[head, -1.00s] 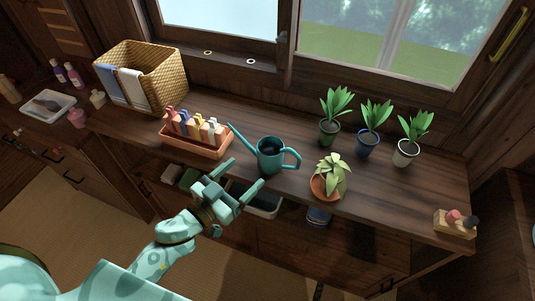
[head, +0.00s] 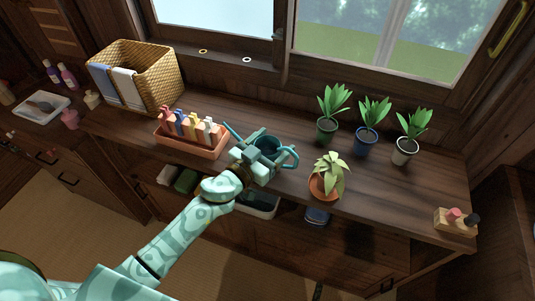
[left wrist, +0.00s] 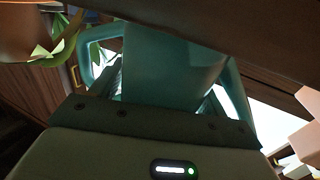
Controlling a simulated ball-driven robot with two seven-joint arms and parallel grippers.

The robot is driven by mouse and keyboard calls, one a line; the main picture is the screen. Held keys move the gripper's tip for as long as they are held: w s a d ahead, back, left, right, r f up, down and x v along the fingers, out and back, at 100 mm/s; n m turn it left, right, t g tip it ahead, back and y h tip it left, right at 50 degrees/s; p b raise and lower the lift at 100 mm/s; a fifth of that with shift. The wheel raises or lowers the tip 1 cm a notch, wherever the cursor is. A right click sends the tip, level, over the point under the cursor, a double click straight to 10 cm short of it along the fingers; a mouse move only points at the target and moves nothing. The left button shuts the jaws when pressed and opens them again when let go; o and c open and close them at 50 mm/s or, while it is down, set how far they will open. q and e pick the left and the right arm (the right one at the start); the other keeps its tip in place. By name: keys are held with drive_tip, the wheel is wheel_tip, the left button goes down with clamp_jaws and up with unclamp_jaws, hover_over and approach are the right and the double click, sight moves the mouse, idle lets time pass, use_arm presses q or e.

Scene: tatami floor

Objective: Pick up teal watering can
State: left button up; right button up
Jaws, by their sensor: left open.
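The teal watering can (head: 269,143) stands on the wooden counter near its front edge, its spout to the left and its handle to the right. My left gripper (head: 261,158) is at the can's near side, with its open fingers around the lower body; in the head view it hides part of the can. In the left wrist view the can's body (left wrist: 170,65) fills the space in front of the palm, between the fingers. I cannot tell whether the fingers touch it. My right gripper is not in view.
A terracotta tray of colored packets (head: 190,149) stands close on the left. A potted succulent (head: 327,180) stands close on the right. Several green potted plants (head: 367,135) stand behind it. A wicker basket (head: 150,75) is at the back left.

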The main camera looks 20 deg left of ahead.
use_arm(q)
drive_tip(key=c, duration=0.9)
drive_tip(key=shift+r, duration=0.1)
